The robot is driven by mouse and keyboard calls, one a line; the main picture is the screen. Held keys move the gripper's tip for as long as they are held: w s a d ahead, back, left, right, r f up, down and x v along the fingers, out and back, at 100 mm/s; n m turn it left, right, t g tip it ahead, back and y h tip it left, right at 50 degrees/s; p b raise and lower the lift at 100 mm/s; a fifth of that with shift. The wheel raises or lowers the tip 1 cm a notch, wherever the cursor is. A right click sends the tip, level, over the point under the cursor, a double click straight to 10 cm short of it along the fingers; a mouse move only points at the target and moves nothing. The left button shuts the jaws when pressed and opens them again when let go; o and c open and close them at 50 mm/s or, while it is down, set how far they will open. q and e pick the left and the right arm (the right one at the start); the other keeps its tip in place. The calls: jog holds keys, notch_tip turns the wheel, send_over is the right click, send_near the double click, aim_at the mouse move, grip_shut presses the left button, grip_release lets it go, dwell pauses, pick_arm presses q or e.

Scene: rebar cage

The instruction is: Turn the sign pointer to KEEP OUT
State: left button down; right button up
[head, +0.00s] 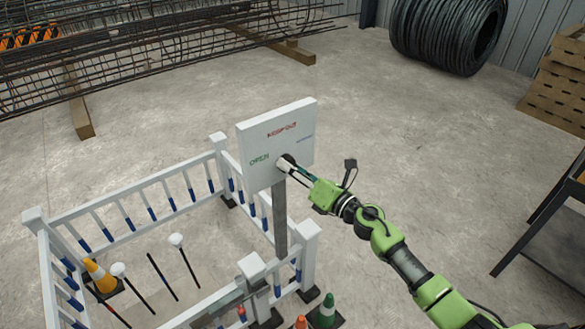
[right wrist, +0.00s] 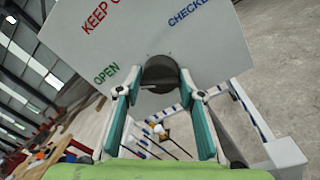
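The sign is a white board (head: 262,158) on a grey post, with red KEEP OUT at the top, green OPEN at left and blue lettering at right. In the right wrist view the board (right wrist: 140,40) shows KEEP O, OPEN and CHECKE. A dark round pointer hub (right wrist: 160,72) sits low on the board; which word it points to cannot be made out. My right gripper (head: 287,165) is at the hub. Its fingers (right wrist: 160,80) are apart, one on each side of the hub; contact is unclear. My left gripper is not in view.
White barrier rails (head: 130,192) with blue-banded bars surround the post's left side. An orange cone (head: 100,276) and white-capped rods stand inside. A green cone (head: 327,312) stands in front. A rebar cage (head: 150,50) and black coil (head: 445,35) lie behind.

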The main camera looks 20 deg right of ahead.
jog(key=shift+m, duration=0.4)
jog(key=m, duration=0.7)
jog(key=m+t, duration=0.1)
jog(key=m, duration=0.3)
jog(key=shift+f+p, duration=0.25)
jog(key=shift+p, duration=0.05)
jog(key=shift+m, duration=0.3)
jog(key=o, duration=1.1)
jog(key=shift+c, duration=0.2)
jog(key=shift+s, duration=0.15)
jog(key=r+v, duration=0.1)
jog(key=v, duration=1)
jog(key=shift+s+f, duration=0.4)
jog(key=shift+f, duration=0.15)
jog(key=shift+f, duration=0.1)
